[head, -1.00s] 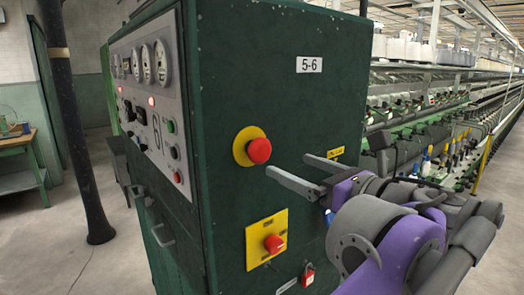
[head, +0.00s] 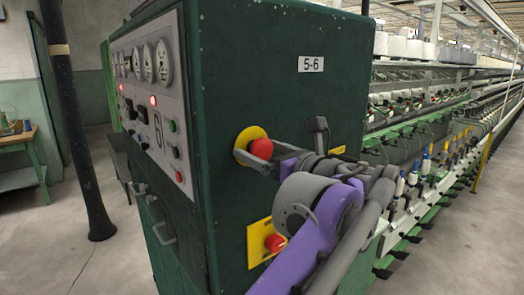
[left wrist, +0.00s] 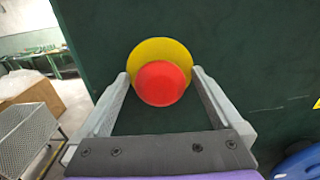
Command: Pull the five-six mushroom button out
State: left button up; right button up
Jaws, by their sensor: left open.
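The red mushroom button (head: 262,147) with its yellow round plate (head: 243,140) sits on the green cabinet face below the 5-6 label (head: 311,64). It also shows in the left wrist view as a red cap (left wrist: 162,84) in front of a yellow disc (left wrist: 158,52). My left gripper (head: 258,153) is open at the button, with one finger on each side of the cap. In the left wrist view small gaps seem to show beside the cap, so contact is unclear. In the head view a finger partly hides the button. My right gripper is out of view.
A second red button (head: 275,242) on a yellow square plate (head: 257,236) is lower on the same face, partly behind my arm. A panel with gauges and lamps (head: 148,110) is on the cabinet's left side. Spinning frames (head: 440,140) run off to the right.

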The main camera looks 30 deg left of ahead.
pick_arm(q)
jog(key=shift+c, duration=0.3)
grip_shut()
jog(key=shift+s+d+r+p, duration=0.1)
jog(key=shift+s+d+p, duration=0.2)
jog(key=shift+d, duration=0.35)
jog(key=shift+w+a+f, duration=0.1)
jog(key=shift+w+f, duration=0.05)
jog(key=shift+f, duration=0.05)
jog(key=shift+c, duration=1.9)
grip_release()
jog(key=o, duration=0.4)
jog(key=shift+r, duration=0.1)
jog(key=shift+o, duration=0.2)
jog(key=v, duration=1.1)
jog(key=shift+b, duration=0.45)
